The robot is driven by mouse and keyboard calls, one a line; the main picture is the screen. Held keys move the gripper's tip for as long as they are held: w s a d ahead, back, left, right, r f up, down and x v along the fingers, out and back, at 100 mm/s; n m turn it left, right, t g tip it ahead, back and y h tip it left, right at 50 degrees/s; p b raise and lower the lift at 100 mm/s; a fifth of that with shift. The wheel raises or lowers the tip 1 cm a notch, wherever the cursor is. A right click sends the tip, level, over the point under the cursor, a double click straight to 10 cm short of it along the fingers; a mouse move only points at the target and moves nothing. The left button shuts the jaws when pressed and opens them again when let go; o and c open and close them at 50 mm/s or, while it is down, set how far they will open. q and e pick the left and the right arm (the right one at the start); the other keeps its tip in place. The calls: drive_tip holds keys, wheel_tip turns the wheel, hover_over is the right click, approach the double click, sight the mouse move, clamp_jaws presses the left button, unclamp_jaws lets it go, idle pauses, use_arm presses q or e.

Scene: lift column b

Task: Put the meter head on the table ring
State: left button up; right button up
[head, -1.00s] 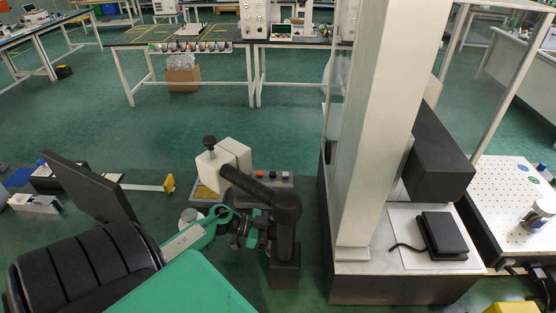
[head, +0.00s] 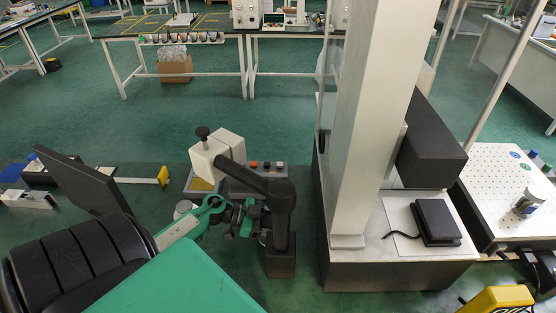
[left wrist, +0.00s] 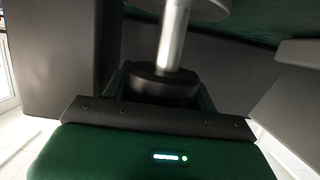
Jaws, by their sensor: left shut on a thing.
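My left arm reaches in from the lower left in the head view. Its dark and green gripper (head: 245,215) is shut, in front of a dark upright post. In the left wrist view a bright metal stem (left wrist: 173,40) with a grey disc and a black round collar stands at the gripper; I take it for the held meter head, mostly hidden in the head view. The white perforated table (head: 495,182) at the right carries a blue round mark (head: 515,154) and a green one (head: 525,167); I cannot tell which is the table ring. My right gripper is not visible.
A tall white column (head: 362,130) on a wide grey base stands between the arm and the perforated table. A black pedal (head: 437,222) lies on that base. A small jar (head: 529,202) stands on the table. A yellow device (head: 500,299) is at the lower right.

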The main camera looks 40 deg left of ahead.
use_arm(q)
drive_tip(key=r+b+v, duration=0.1)
drive_tip(key=r+v, duration=0.2)
drive_tip(key=v, duration=1.2)
drive_tip(key=shift+w+d, duration=0.3)
drive_tip(key=shift+d, duration=0.1)
